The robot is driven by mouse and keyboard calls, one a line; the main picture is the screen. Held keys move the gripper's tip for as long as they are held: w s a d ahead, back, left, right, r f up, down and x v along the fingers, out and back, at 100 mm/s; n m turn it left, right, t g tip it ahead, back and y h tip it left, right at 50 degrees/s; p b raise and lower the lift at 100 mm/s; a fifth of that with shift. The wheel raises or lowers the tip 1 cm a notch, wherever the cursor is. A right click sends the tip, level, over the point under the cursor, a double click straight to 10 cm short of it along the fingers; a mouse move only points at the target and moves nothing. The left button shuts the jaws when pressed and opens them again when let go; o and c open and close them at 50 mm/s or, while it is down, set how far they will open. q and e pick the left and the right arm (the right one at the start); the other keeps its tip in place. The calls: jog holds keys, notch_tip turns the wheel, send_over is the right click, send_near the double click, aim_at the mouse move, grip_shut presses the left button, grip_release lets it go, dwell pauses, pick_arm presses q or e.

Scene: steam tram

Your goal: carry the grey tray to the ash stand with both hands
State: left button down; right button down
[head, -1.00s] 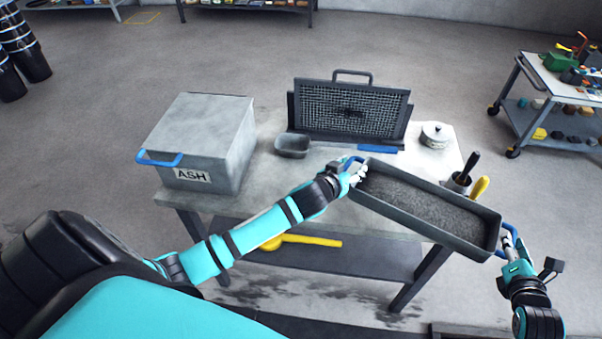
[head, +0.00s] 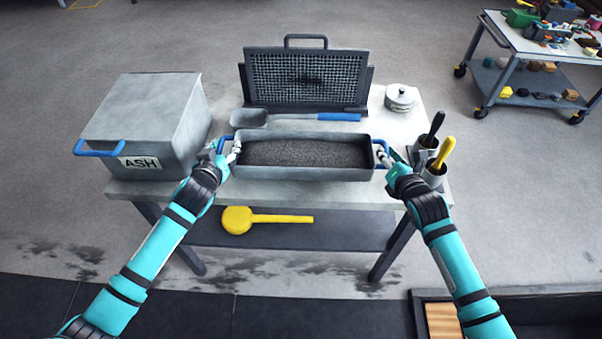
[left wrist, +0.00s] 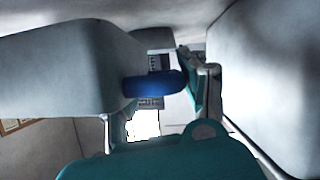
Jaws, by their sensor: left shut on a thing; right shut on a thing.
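The grey tray (head: 300,173) is a long open pan filled with dark grey ash. It is level over the front of the grey table (head: 330,192); I cannot tell whether it touches the top. My left gripper (head: 231,154) is shut on its left blue handle, and my right gripper (head: 384,156) is shut on its right one. The left wrist view shows a blue handle (left wrist: 153,83) between the fingers. A grey box (head: 150,110) with a blue handle and an ASH label stands on the table at the left, apart from the tray.
Behind the tray lies a blue-handled scoop (head: 250,117), with a mesh panel (head: 306,80) behind it. A lidded white pot (head: 401,97) stands at the back right. Cups (head: 433,172) with black and yellow handled tools stand close to my right gripper. A yellow ladle (head: 237,219) lies on the lower shelf.

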pick_arm(q)
jog(key=shift+d+r, duration=0.25)
jog(key=shift+d, duration=0.05)
pick_arm(e)
jog(key=shift+s+a+r, duration=0.1)
jog(key=shift+r, duration=0.1)
pick_arm(q)
jog(key=shift+f, duration=0.15)
pick_arm(e)
jog(key=shift+f, duration=0.1)
